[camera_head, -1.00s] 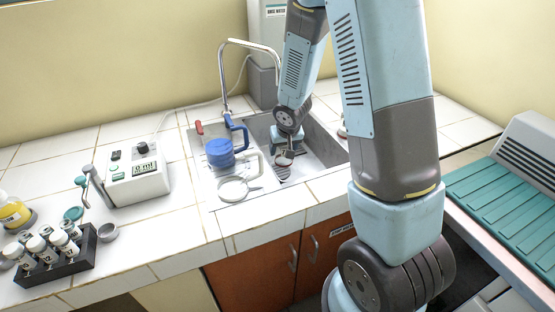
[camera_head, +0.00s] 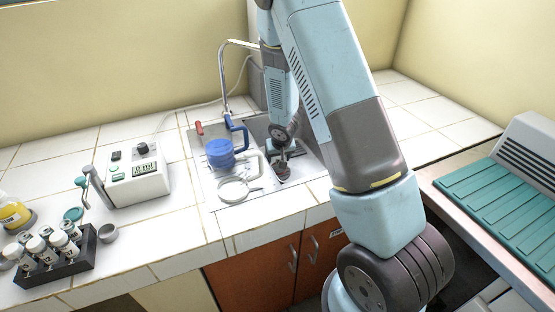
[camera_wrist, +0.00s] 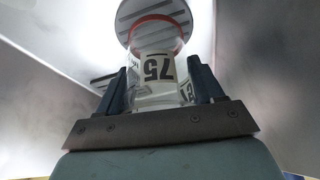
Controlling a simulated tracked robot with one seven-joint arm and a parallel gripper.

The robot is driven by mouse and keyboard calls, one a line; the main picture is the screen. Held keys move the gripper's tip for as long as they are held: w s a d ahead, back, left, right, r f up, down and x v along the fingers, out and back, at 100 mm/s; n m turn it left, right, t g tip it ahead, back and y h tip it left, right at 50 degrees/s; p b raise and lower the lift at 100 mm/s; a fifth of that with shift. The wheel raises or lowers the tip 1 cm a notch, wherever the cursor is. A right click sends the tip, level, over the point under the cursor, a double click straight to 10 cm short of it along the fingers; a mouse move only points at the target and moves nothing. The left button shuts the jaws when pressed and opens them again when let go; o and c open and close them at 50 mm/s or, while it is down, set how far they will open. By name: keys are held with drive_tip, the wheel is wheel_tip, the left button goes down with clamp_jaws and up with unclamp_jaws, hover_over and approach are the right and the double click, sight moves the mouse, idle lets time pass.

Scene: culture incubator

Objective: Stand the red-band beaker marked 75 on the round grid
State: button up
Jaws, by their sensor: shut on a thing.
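My gripper (camera_head: 284,158) is down inside the right part of the sink. In the wrist view my gripper (camera_wrist: 158,78) is shut on the clear beaker marked 75 (camera_wrist: 157,69), with a finger on each side. The beaker has a red band around its far end, and a second, partly hidden label shows at its right side. The round grid (camera_wrist: 128,10), a pale disc with dark slots, lies beyond the banded end and is partly covered by it. I cannot tell whether they touch. In the head view the gripper hides most of the beaker and grid.
The sink walls (camera_wrist: 50,95) rise close around the gripper. A tap (camera_head: 222,75) arches over the sink. A blue jug (camera_head: 219,152) and a white ring (camera_head: 233,190) are at the sink's left. A meter (camera_head: 136,178) and a vial rack (camera_head: 55,268) stand further left.

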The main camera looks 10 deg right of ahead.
drive_tip(key=shift+f, duration=0.35)
drive_tip(key=o, duration=1.1)
